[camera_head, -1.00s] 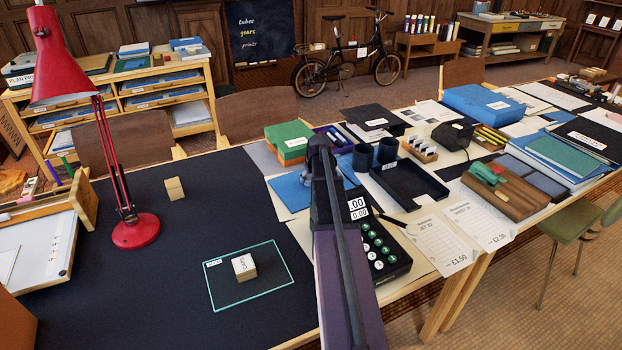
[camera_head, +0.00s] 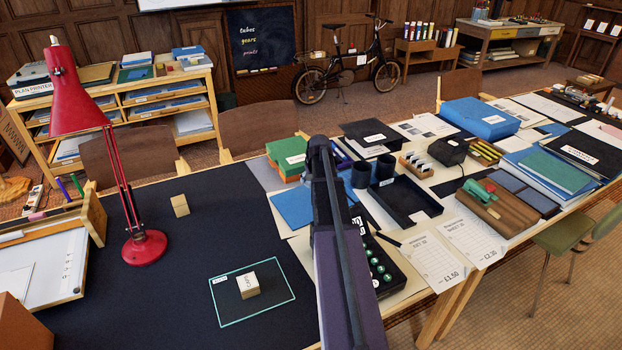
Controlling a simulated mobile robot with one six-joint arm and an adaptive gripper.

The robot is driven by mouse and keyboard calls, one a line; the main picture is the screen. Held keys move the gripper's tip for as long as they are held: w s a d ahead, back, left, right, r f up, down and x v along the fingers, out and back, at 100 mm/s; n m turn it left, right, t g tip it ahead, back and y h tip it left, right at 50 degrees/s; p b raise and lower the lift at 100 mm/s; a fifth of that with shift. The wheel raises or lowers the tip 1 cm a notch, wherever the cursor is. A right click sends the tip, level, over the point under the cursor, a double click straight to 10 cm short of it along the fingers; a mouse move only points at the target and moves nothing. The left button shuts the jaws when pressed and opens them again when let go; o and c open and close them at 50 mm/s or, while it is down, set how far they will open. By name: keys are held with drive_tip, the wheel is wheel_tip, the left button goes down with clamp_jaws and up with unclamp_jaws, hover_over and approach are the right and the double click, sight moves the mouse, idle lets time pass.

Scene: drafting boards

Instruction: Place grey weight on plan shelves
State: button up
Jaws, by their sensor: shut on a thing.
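The plan shelves (camera_head: 165,81) are a light wooden unit at the back left, labelled for plan prints, with blue folders and papers on their levels and on top. I cannot make out a grey weight anywhere. My dark arm fills the lower middle of the picture and hides part of the desk. My gripper's fingers do not show, so what they hold is hidden. A pale labelled block (camera_head: 248,285) sits inside a teal outlined rectangle on the black desk mat (camera_head: 120,300). A second tan block (camera_head: 180,205) stands right of the lamp.
A red desk lamp (camera_head: 145,247) rises at the left of the mat. Chair backs (camera_head: 128,163) stand between desk and shelves. Right of my arm are a black tray (camera_head: 407,200), a blue box (camera_head: 487,118) and papers. The mat between the two blocks is clear.

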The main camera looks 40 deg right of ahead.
sight(311, 177)
drive_tip(key=shift+r+p, duration=0.7)
drive_tip(key=shift+r, duration=0.3)
drive_tip(key=shift+r, duration=0.1)
wheel_tip(311, 177, up, 5)
drive_tip(key=p, duration=0.5)
idle(0.6)
wheel_tip(311, 177, up, 17)
drive_tip(key=p, duration=1.7)
drive_tip(key=shift+s, duration=0.15)
